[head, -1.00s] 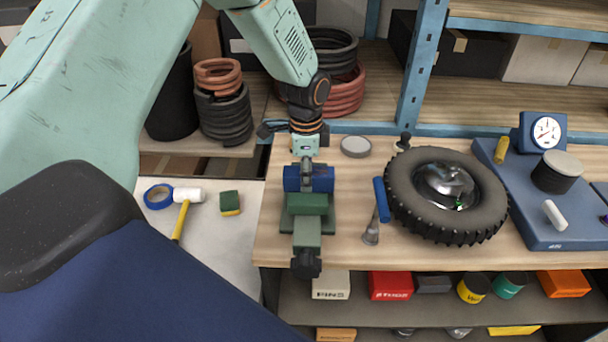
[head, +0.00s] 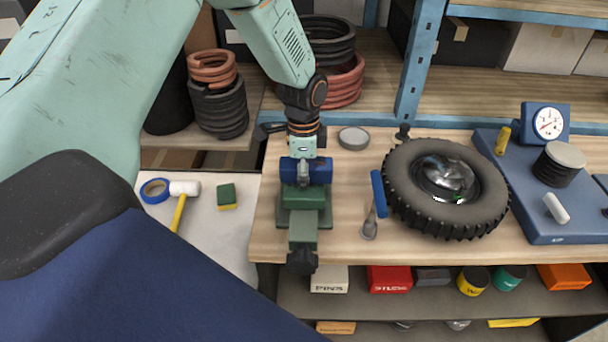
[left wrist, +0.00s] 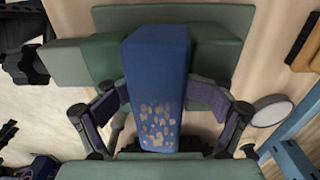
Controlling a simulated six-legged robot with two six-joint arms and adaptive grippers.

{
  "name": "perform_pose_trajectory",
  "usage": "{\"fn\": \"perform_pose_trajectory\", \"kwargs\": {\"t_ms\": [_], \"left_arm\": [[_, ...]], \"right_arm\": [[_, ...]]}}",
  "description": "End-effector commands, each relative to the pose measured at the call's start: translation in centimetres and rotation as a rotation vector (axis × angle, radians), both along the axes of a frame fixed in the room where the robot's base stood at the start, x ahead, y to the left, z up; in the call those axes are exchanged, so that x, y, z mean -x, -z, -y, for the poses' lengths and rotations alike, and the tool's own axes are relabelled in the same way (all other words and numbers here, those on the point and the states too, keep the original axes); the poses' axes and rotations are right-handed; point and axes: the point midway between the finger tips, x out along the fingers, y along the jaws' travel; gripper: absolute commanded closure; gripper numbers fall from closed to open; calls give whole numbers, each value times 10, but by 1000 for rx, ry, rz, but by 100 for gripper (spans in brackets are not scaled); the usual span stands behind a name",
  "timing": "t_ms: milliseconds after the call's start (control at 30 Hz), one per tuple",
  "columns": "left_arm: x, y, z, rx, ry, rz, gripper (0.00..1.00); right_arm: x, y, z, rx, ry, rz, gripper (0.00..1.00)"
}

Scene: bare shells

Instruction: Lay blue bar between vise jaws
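The blue bar (head: 319,172) lies crosswise at the vise, just behind the green front jaw (head: 306,198). In the left wrist view the blue bar (left wrist: 158,75), with worn patches, sits between the vise's front jaw block (left wrist: 85,60) and its rear block (left wrist: 218,48). Whether it rests on the vise bed is hidden. My left gripper (head: 303,172) is over the vise, pointing down. Its dark pads (left wrist: 160,105) flank the bar and appear to press on both sides. My right gripper is out of view.
A blue-handled tool (head: 378,195) and a tyre (head: 445,188) stand right of the vise. A grey round lid (head: 353,138) lies behind it. A mallet (head: 183,190), blue tape (head: 155,190) and a sponge (head: 227,196) lie to the left.

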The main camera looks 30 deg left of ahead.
Motion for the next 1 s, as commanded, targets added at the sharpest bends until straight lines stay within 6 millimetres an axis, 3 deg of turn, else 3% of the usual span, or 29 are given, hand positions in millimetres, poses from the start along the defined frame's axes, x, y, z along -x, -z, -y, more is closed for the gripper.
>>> {"fn": "perform_pose_trajectory", "kwargs": {"t_ms": [733, 767, 1000], "left_arm": [[7, 4, 1, 1, 2, -25, 37], [8, 4, 1, 2, 2, -27, 24], [6, 3, 1, 1, 2, -24, 3]], "right_arm": [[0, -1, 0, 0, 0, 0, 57], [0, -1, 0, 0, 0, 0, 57], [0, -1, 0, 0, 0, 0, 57]]}}
